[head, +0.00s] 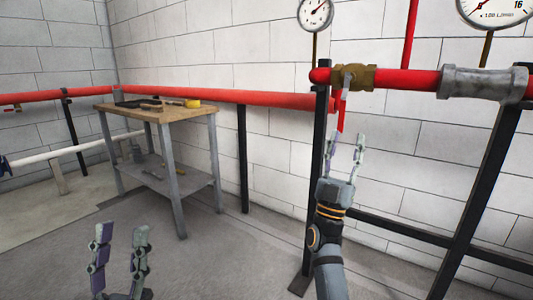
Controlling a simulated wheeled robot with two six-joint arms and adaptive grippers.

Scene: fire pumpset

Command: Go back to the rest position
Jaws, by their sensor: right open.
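My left gripper (119,240) is low at the left of the head view, its two fingers pointing up and apart, with nothing between them. My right gripper (346,141) is right of centre, fingers up, open and empty. I cannot tell whether the fingers touch the handle.
A workbench (165,113) with tools on top stands at the back left. A long red pipe (250,97) runs along the wall. Black posts (318,150) and a rail (410,232) stand around my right arm. Gauges (315,14) sit above. The floor (220,260) between my grippers is clear.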

